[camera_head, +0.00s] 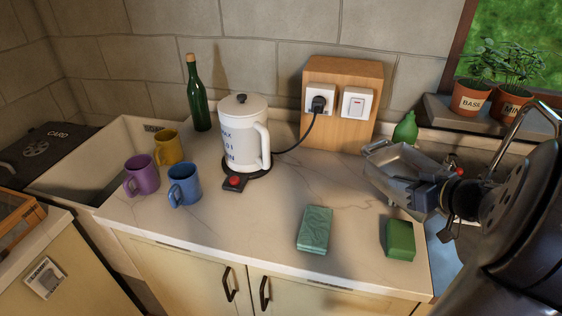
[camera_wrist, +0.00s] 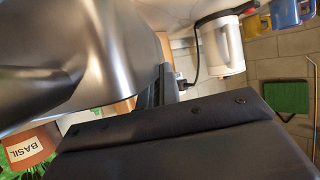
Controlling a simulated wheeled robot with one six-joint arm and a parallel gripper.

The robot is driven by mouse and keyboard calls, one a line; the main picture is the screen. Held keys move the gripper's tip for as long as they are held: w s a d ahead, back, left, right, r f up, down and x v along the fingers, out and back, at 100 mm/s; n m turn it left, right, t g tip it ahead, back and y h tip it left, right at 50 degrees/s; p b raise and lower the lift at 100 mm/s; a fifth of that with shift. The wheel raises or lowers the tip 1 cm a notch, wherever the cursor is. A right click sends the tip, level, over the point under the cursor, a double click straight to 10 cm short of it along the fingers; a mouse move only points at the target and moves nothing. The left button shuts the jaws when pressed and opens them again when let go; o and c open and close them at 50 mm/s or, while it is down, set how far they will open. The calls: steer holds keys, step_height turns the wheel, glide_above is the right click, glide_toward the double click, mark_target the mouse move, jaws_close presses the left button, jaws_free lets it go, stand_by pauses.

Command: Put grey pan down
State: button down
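The grey pan (camera_head: 402,163) is a shiny metal vessel at the right of the head view, tilted and in front of my gripper. My gripper (camera_head: 432,194) appears shut on its near edge. The pan seems to be held above the right part of the pale counter (camera_head: 350,190); I cannot tell its exact height. In the wrist view a large smooth grey surface (camera_wrist: 60,60), apparently the pan, fills the upper left beside a dark finger of my gripper (camera_wrist: 158,88). The other finger and the exact grip are hard to see.
A white kettle (camera_head: 242,135), green bottle (camera_head: 198,95) and purple, yellow and blue mugs (camera_head: 184,184) stand left. A green pear-shaped object (camera_head: 406,128) is behind the pan. Potted herbs (camera_head: 470,98) stand right. Mid-counter is clear.

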steer(key=w+a+p, duration=0.6)
steer(key=w+a, duration=0.5)
steer(key=a, duration=0.6)
steer(key=shift+d+f, duration=0.2)
steer(key=shift+f, duration=0.85)
steer(key=shift+d+f, duration=0.15)
steer(key=shift+f, duration=0.85)
steer(key=shift+d+f, duration=0.2)
steer(key=shift+f, duration=0.85)
steer(key=shift+w+a+f+p, duration=0.15)
steer(key=shift+f+p, duration=0.1)
steer(key=shift+p, duration=0.35)
steer(key=shift+f, duration=0.1)
steer(key=shift+f+b, duration=0.15)
steer(key=shift+b, duration=0.3)
steer(key=c, duration=1.6)
jaws_free()
steer(key=shift+c, duration=0.2)
